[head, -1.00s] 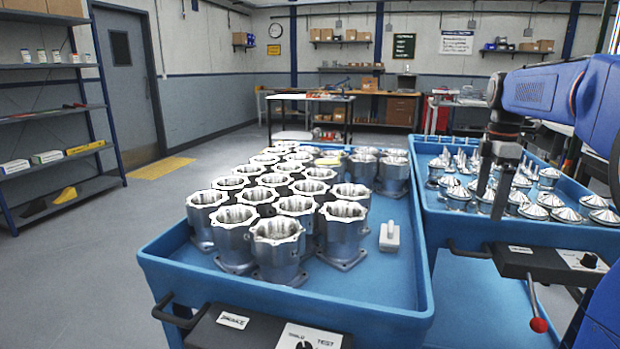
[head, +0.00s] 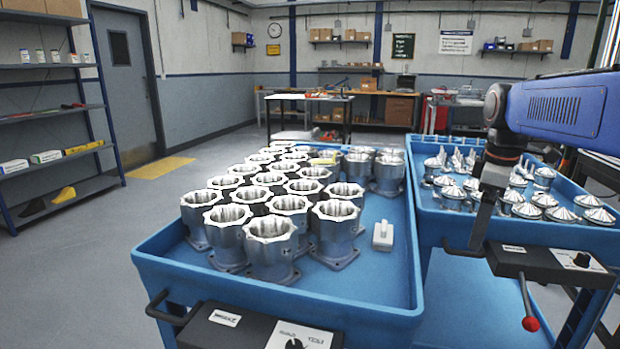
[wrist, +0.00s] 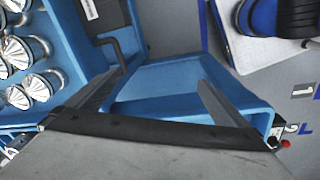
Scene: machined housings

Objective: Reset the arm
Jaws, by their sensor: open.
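My blue arm (head: 560,105) reaches in from the right in the head view. My gripper (head: 478,238) hangs from it with its fingers pointing down, in front of the right blue cart. In the wrist view my gripper (wrist: 162,78) has its two fingers spread wide apart with nothing between them. Blue cart surface shows behind the fingers there. In the head view one finger mostly hides the other.
The left blue cart (head: 370,325) holds rows of machined housings (head: 268,245) and a small white part (head: 382,235). The right cart (head: 455,228) holds several pointed metal parts (head: 525,208), close to my gripper.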

